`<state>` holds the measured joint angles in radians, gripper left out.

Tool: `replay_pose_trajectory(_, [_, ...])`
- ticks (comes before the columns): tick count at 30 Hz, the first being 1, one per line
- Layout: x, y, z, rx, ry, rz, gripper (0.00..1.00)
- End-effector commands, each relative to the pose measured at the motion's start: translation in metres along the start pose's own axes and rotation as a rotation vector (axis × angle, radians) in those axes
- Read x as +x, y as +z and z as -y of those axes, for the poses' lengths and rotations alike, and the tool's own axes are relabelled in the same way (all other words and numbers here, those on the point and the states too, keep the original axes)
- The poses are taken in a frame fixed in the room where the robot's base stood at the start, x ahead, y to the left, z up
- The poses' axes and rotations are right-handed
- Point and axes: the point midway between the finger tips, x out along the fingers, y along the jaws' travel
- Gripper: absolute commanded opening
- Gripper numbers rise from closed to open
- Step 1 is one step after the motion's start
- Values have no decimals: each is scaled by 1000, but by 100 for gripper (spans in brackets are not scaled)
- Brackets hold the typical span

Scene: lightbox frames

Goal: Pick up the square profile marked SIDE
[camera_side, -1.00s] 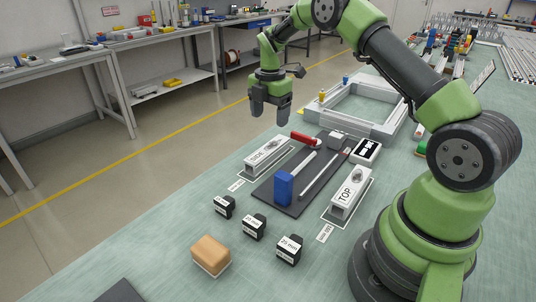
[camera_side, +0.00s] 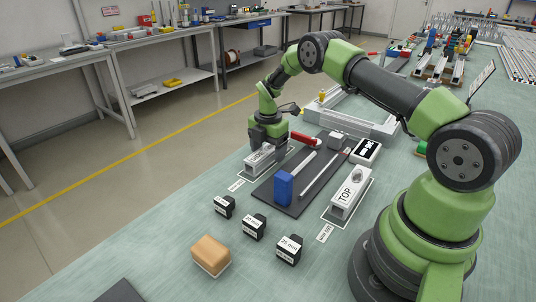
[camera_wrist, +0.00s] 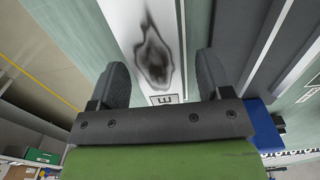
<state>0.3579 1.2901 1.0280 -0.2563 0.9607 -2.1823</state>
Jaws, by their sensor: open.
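The square profile marked SIDE (camera_side: 257,162) is a pale bar lying in its marked outline on the bench, left of the dark mat. My gripper (camera_side: 267,143) is over its far part, with the fingers low at the bar. In the wrist view my gripper (camera_wrist: 160,85) is open, one finger at each side of the white profile (camera_wrist: 128,18). A dark smudge and part of a label show on its top between the fingers. I cannot tell whether the fingers touch it. The profile marked TOP (camera_side: 348,195) lies right of the mat.
The dark mat (camera_side: 262,191) holds a blue block (camera_side: 284,188), a red-handled tool and rods. Several black labelled blocks (camera_side: 254,227) and a tan block (camera_side: 211,255) stand in front. A pale frame (camera_side: 352,120) lies behind. The bench's front left is fairly clear.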

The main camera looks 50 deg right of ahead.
Motion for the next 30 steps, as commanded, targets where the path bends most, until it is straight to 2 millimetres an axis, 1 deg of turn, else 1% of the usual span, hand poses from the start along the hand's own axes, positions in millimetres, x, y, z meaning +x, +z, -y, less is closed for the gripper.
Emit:
replay_pose_trajectory(2, [0,0,0,0,0,0,72])
replay_pose_trajectory(3, [0,0,0,0,0,0,68])
replay_pose_trajectory(8, [-1,0,0,0,0,0,31])
replay_pose_trajectory(9, [-1,0,0,0,0,0,22])
replay_pose_trajectory(10, [-1,0,0,0,0,0,16])
replay_pose_trajectory(17, [-1,0,0,0,1,0,16])
replay_pose_trajectory(20, [-8,0,-1,0,4,1,16])
replay_pose_trajectory(23, [-24,0,-1,1,5,1,16])
replay_pose_trajectory(30, [-74,0,-1,1,5,1,16])
